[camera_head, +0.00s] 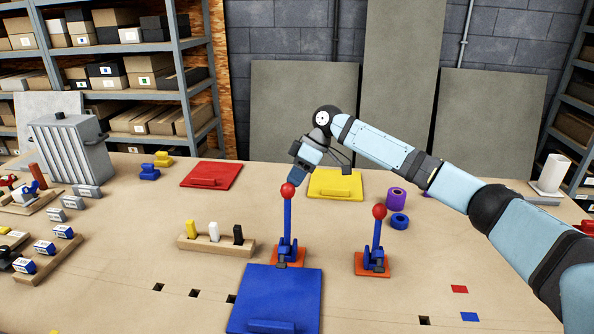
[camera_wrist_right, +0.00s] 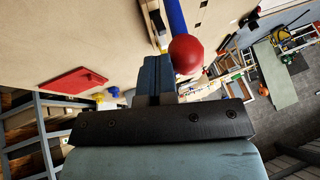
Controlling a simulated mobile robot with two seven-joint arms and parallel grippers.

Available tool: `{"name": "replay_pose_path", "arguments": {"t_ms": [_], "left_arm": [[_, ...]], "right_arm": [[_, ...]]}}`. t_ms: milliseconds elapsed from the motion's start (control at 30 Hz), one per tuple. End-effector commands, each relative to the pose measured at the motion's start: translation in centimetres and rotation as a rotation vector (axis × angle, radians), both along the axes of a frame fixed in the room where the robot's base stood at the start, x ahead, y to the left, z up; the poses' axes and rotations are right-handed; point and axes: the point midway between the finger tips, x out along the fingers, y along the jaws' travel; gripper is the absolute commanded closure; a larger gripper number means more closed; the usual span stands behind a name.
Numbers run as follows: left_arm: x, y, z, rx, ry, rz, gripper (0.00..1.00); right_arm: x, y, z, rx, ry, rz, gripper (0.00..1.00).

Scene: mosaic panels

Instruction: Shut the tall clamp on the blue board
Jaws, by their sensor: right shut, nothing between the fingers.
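The tall clamp (camera_head: 287,222) has a blue lever standing upright with a red ball (camera_head: 288,190) on top. Its orange base sits at the far edge of the blue board (camera_head: 268,288), which lies flat at the front. My right gripper (camera_head: 296,178) is shut and empty, by the ball and slightly behind it. In the right wrist view the red ball (camera_wrist_right: 186,53) sits just right of the shut fingers (camera_wrist_right: 154,72); I cannot tell whether they touch. My left gripper is out of view.
A shorter clamp (camera_head: 377,242), lever also upright, stands to the right. A wooden block holder (camera_head: 215,246) stands to the left. Purple (camera_head: 396,198) and blue (camera_head: 399,221) rolls lie near my right arm. Red (camera_head: 210,172) and yellow (camera_head: 336,182) boards lie behind.

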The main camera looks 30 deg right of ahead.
Motion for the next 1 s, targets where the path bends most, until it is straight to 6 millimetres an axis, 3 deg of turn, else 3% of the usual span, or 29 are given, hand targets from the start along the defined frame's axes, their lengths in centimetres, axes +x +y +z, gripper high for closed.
{"name": "replay_pose_path", "arguments": {"t_ms": [100, 400, 1000], "left_arm": [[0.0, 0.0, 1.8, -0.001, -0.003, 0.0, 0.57], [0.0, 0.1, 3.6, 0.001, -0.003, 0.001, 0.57], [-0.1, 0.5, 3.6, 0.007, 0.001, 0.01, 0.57]], "right_arm": [[-1.4, 1.0, 0.9, -0.049, -0.065, 0.004, 1.0], [-4.1, 3.0, 1.1, -0.152, -0.201, 0.004, 1.0], [-5.1, 3.9, 0.9, -0.201, -0.265, 0.0, 1.0]]}}
